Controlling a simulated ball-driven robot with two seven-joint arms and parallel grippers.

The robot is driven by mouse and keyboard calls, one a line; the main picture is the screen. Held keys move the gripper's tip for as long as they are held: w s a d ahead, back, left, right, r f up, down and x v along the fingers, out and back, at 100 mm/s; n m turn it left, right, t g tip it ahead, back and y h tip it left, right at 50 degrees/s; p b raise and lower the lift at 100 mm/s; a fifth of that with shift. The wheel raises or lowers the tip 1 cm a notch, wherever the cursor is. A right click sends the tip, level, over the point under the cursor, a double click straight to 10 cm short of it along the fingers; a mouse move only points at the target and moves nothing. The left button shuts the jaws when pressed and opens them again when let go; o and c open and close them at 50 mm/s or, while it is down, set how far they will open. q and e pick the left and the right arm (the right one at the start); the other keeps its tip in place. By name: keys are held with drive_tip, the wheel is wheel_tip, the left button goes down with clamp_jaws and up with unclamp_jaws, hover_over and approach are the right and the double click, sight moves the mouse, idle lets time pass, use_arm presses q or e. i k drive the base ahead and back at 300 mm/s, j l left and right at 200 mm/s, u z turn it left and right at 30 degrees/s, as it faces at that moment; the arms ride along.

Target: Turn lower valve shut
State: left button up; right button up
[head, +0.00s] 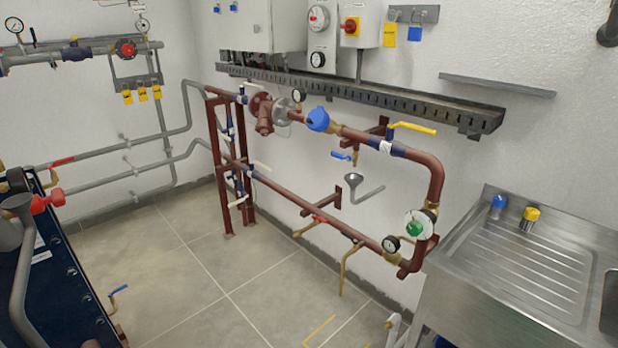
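The dark red pipework on the back wall has an upper and a lower run. On the upper pipe, a yellow lever (412,128) lies roughly along the pipe above a blue valve body (387,148). I cannot tell for certain which of these is the lower valve. Neither of my grippers is in view.
A steel sink (525,255) with blue and yellow knobs stands at the right. A dark blue plate exchanger (65,285) is at the left edge. A grey funnel (354,180) sticks out between the pipes. Tiled floor (215,265) in the middle is clear.

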sight(258, 164)
drive_tip(key=i+u, duration=0.15)
drive_tip(key=i, duration=0.3)
drive_tip(key=i+l+u, duration=0.15)
drive_tip(key=i, duration=0.25)
drive_tip(key=i+l+u, duration=0.15)
drive_tip(key=i, duration=0.3)
drive_tip(key=i+z, duration=0.25)
drive_tip(key=z, duration=0.2)
drive_tip(key=i+j+z, duration=0.15)
drive_tip(key=z, duration=0.35)
